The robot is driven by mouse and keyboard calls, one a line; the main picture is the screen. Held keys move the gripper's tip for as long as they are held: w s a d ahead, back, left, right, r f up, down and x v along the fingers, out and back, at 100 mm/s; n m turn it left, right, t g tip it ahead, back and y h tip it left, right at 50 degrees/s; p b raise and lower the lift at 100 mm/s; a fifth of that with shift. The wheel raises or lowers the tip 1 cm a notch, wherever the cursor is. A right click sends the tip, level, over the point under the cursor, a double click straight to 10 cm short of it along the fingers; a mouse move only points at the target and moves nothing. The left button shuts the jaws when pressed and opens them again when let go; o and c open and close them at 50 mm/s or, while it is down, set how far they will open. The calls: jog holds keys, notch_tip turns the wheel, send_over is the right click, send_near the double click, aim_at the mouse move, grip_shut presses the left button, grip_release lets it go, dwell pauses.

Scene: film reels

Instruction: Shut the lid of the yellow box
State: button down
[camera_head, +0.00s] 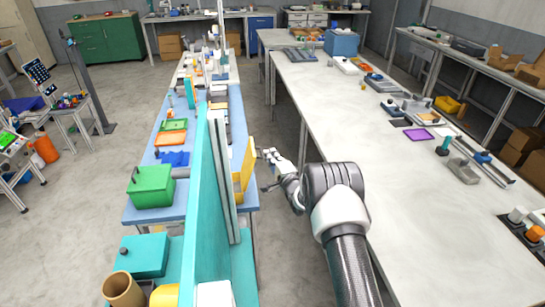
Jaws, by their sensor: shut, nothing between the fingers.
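The yellow box (239,197) is on the blue bench, right of the tall teal-and-grey divider. The divider hides part of it. Its yellow lid (245,167) stands up, raised and open, as a tilted panel. My gripper (261,153) is shut and empty, just right of the lid's upper right edge. I cannot tell from this view whether the fingertips touch the lid. My arm reaches in from the lower right, over the gap between the benches.
The teal divider (203,215) stands close left of the lid. A green box (151,187) and an orange tray (171,139) are on the blue bench beyond it. The long white table (340,125) bounds the right side. Bare floor shows between the benches.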

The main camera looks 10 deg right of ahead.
aim_at(252, 147)
jog(key=a+r+n, duration=0.1)
jog(key=a, duration=0.1)
jog(key=a+r+n, duration=0.1)
jog(key=a, duration=0.1)
jog(key=a+r+n+g, duration=0.1)
jog(key=a+n, duration=0.1)
jog(key=shift+a+r+b, duration=0.15)
jog(key=shift+r+b, duration=0.1)
jog(key=shift+b, duration=0.05)
jog(key=a+n+h+b, duration=0.1)
jog(key=a+n+b, duration=0.2)
jog(key=a, duration=0.5)
jog(key=shift+r+n+b, duration=0.3)
jog(key=shift+b, duration=0.1)
jog(key=shift+a, duration=0.1)
